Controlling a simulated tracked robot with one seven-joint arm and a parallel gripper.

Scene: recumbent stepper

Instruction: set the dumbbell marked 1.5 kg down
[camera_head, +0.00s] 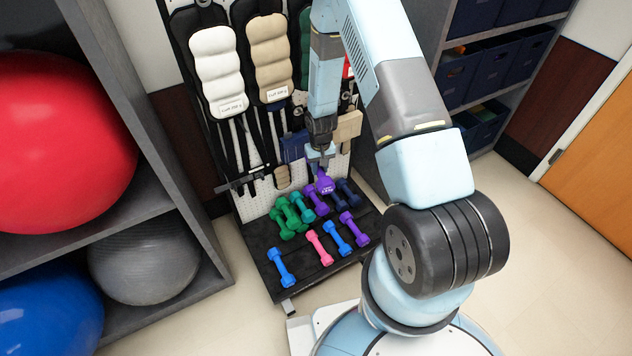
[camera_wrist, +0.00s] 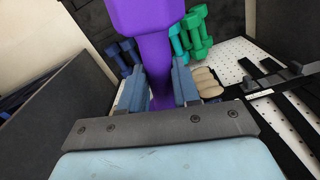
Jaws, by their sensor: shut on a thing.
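My gripper (camera_head: 320,158) is shut on a purple dumbbell (camera_head: 325,185), above the back part of the black rack shelf (camera_head: 262,238). In the wrist view the two blue-grey fingers of my gripper (camera_wrist: 162,88) stand on either side of the handle of the held purple dumbbell (camera_wrist: 150,18), with one large head toward the top edge. From the head view I cannot tell whether the dumbbell touches the shelf or those behind it.
Another purple dumbbell (camera_head: 353,228), a pink one (camera_head: 319,248) and blue ones (camera_head: 281,268) lie along the shelf front. Green dumbbells (camera_head: 285,222) and dark blue ones (camera_head: 349,193) are close around. Ankle weights (camera_head: 217,72) hang behind. A ball shelf (camera_head: 165,322) stands left.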

